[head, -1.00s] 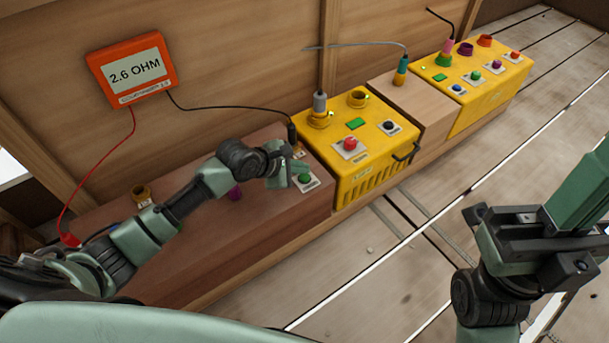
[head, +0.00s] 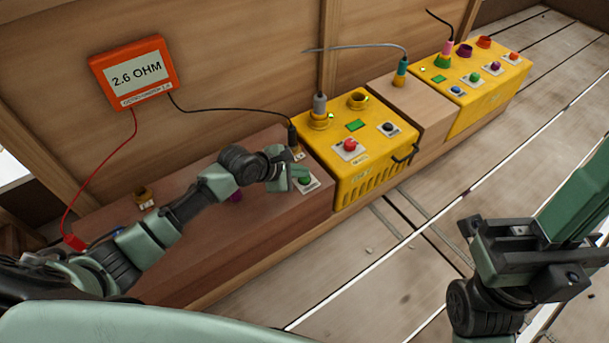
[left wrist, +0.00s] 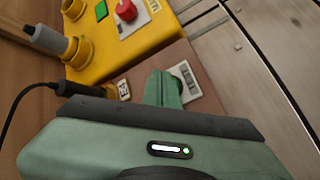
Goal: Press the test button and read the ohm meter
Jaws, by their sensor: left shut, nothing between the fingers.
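The orange ohm meter (head: 135,72) hangs on the wooden wall and reads 2.6 OHM; the smaller line below is hard to read. A green button (head: 304,181) sits on a light plate at the right end of the brown box. My left gripper (head: 297,174) is shut and empty, its fingertips at the button; I cannot tell whether it is pressed in. In the left wrist view the green fingers (left wrist: 165,90) cover the button, and part of its label plate (left wrist: 186,78) shows.
A red lead ends at a red clip (head: 75,242), and a black lead ends at a black plug (head: 293,137) close behind my left gripper. A yellow box (head: 365,180) with a red button (head: 349,145) stands just right.

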